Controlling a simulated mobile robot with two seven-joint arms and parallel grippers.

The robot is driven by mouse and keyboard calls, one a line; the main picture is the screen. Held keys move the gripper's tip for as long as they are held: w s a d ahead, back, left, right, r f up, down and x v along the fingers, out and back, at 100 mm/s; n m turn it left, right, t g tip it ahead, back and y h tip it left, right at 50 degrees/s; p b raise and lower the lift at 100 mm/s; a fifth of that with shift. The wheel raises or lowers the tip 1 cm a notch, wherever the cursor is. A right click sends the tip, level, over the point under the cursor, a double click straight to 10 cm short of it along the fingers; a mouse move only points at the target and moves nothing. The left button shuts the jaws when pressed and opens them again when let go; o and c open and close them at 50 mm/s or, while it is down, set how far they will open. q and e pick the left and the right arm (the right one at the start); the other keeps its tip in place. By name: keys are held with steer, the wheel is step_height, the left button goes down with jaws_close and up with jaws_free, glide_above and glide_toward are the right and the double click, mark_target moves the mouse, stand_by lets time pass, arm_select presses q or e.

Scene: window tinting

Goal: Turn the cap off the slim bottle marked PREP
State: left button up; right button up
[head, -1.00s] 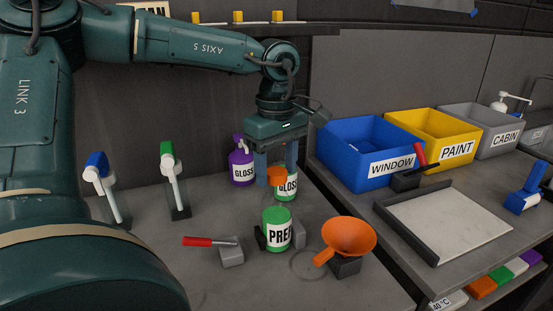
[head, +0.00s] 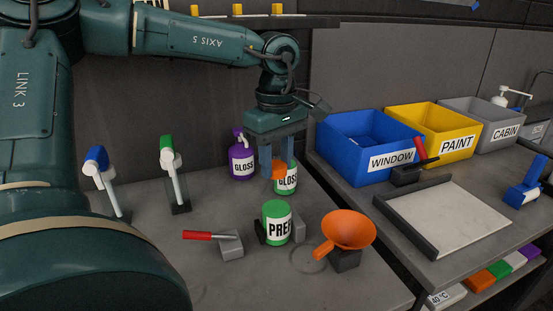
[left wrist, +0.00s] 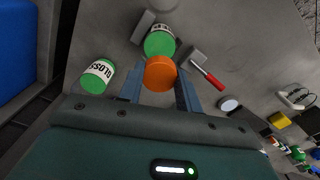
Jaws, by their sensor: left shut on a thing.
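The green bottle marked PREP (head: 278,226) stands upright on the bench between dark and grey blocks; its flat green top shows, and the bottle also shows in the left wrist view (left wrist: 160,43). My left gripper (head: 278,173) is shut on an orange cap (head: 279,171), with a finger on each side; the cap also shows in the left wrist view (left wrist: 160,73). In the head view the cap is above and apart from the PREP bottle. A green GLOSS container (head: 286,181) is partly hidden behind the fingers. My right gripper is not in view.
A red-handled tool (head: 212,236) with a grey block lies left of PREP, and an orange funnel (head: 348,230) stands to its right. A purple GLOSS bottle (head: 242,160) is behind. Blue WINDOW bin (head: 350,158) stands at the right. The front of the bench is clear.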

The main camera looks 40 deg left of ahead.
arm_select(q)
steer(key=shift+f+n+b, duration=0.15)
steer(key=shift+n+b, duration=0.5)
steer(key=shift+n, duration=0.45)
steer(key=n+b, duration=0.1)
steer(key=n, duration=0.2)
steer(key=shift+n, duration=0.3)
steer(key=n+b, duration=0.2)
steer(key=n, duration=0.6)
steer(key=shift+b, duration=0.3)
steer(key=o, duration=1.1)
